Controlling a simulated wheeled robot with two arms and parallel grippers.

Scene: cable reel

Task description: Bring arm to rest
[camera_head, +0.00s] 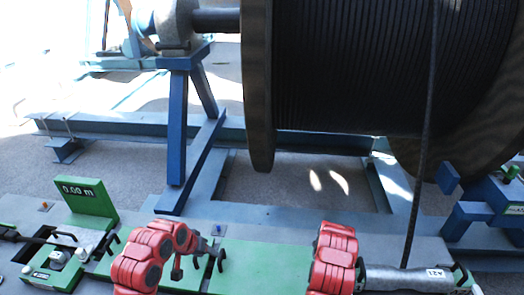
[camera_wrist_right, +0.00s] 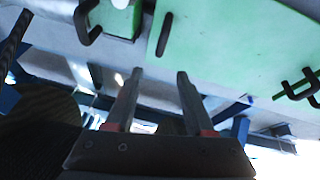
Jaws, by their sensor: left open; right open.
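In the head view my left arm comes in red at the lower left. Its small dark gripper (camera_head: 199,262) is open above the grey and green bench, apart from the display block, with nothing seen between its fingers. My red right arm is at the lower centre right. In the right wrist view my right gripper (camera_wrist_right: 158,76) has two grey fingers spread apart and empty. Green panels with black handles show beyond its fingertips. Where the right fingertips lie in the head view I cannot tell.
A large dark cable reel (camera_head: 345,65) stands on a blue frame (camera_head: 177,125) behind the bench. A dark cable (camera_head: 425,140) hangs from it near my right arm. A green display block (camera_head: 88,197) reads 0.00 m. A green panel (camera_head: 265,265) lies between my arms.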

